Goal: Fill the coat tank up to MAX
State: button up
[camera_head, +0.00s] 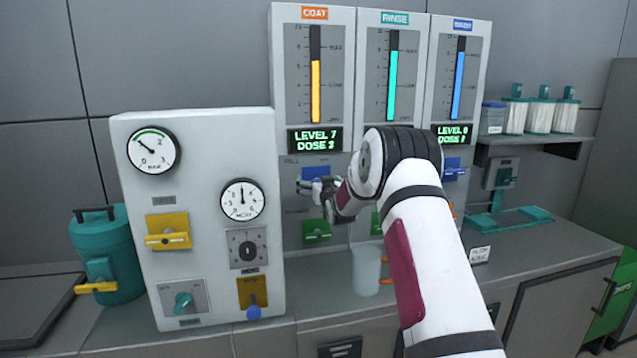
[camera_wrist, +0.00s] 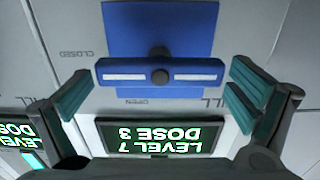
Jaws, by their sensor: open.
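The COAT tank gauge (camera_head: 315,85) is at the upper middle of the head view. Its orange column tops out above the LOW mark and a little below MAX. The display (camera_head: 314,140) below reads LEVEL 7, DOSE 3; it shows upside down in the wrist view (camera_wrist: 150,137). Below it is the blue FILL valve, whose bar handle (camera_wrist: 125,73) lies horizontal in the wrist view, with OPEN and CLOSED labels nearby. My gripper (camera_head: 328,187) is in front of this valve. Its open fingers are on either side of the handle, with visible gaps in the wrist view (camera_wrist: 160,92).
A green-handled valve (camera_head: 317,232) sits below the COAT fill valve. RINSE (camera_head: 393,75) and a blue-column tank (camera_head: 459,80) stand to the right. A gauge cabinet (camera_head: 205,215) is at left. A translucent beaker (camera_head: 366,270) stands on the counter below my arm.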

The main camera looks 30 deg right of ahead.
jog(key=shift+c, duration=0.2)
jog(key=c, duration=1)
jog(key=shift+c, duration=0.2)
jog(key=shift+w+n+b, duration=0.1)
jog(key=shift+n+b, duration=0.2)
jog(key=shift+b, duration=0.05)
jog(key=n+b, duration=0.2)
jog(key=shift+w+a+f+n+b, duration=0.1)
jog(key=shift+a+n+b, duration=0.1)
jog(key=shift+n+b, duration=0.15)
jog(key=n+b, duration=0.5)
jog(key=shift+a+b, duration=0.1)
jog(key=shift+b, duration=0.25)
jog(key=o, duration=1.1)
